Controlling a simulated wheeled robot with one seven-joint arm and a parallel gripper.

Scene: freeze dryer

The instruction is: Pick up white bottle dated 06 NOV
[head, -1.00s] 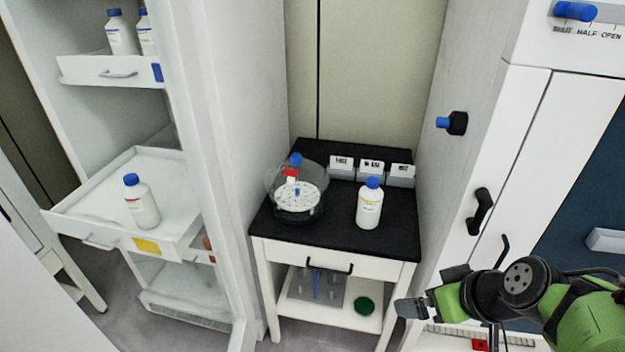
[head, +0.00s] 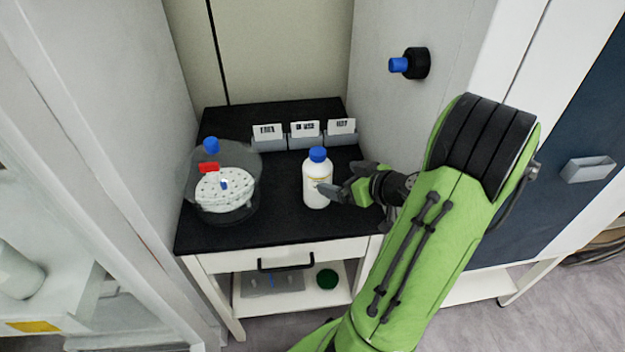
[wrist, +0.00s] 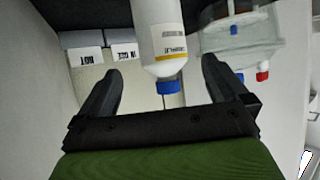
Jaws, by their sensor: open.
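A white bottle with a blue cap (head: 317,185) stands upright on the black top of a small table (head: 290,225). It also shows upside down in the wrist view (wrist: 158,38), with a yellow-striped label whose date I cannot read. My gripper (head: 345,182) is open and level, at the bottle's right side in the head view. In the wrist view my gripper (wrist: 162,68) has its two fingers spread, one on each side of the bottle. I see no finger pressing on it, and I cannot tell how deep it sits between them.
A clear domed vessel with a white perforated disc (head: 225,188) stands left of the bottle. Three grey card holders (head: 304,140) line the back of the table. Cabinet walls rise on both sides, and a black knob with a blue tip (head: 408,64) juts from the right one.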

